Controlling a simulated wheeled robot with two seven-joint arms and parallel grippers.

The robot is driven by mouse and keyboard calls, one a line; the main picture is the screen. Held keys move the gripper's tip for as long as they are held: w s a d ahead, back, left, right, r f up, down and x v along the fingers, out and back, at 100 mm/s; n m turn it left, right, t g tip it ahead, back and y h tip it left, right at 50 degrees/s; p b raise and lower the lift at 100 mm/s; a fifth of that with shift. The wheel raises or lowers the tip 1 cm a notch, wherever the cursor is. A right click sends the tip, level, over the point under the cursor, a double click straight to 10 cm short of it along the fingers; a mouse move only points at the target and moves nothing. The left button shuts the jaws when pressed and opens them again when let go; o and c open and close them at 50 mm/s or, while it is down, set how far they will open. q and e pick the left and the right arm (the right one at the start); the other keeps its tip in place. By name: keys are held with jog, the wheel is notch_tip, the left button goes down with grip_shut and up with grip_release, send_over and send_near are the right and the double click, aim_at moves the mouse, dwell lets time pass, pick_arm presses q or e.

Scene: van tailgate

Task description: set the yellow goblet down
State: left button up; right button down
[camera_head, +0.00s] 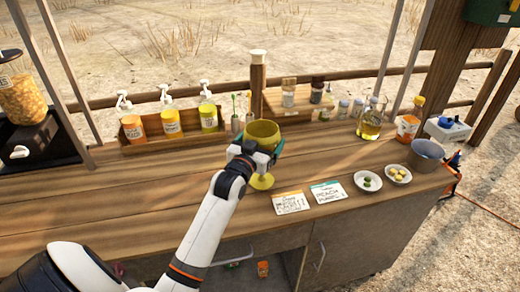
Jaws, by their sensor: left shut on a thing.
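The yellow goblet (263,132) is a translucent cup with a stem and a round foot. It is upright at the middle of the wooden counter. My left gripper (258,150) is shut on the goblet around the lower part of its bowl, and my arm comes up from the lower left. The goblet's foot shows below the gripper, close over or on the counter top; I cannot tell whether it touches. My right gripper is not in view.
Two cards (328,192) lie right of the goblet, with two small bowls of fruit (397,174) beyond. A wooden rack of pump bottles (172,125) stands behind left, jars and a glass jug (371,122) behind right. The counter's left part (90,205) is bare.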

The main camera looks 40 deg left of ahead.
pick_arm(q)
notch_tip(320, 180, down, 3)
jog(key=shift+f, duration=0.1)
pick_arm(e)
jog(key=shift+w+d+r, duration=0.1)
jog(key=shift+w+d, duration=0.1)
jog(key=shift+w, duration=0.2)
pick_arm(q)
jog(key=shift+f, duration=0.1)
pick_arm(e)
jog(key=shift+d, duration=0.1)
pick_arm(q)
jog(key=o, duration=0.7)
jog(key=shift+o, duration=0.2)
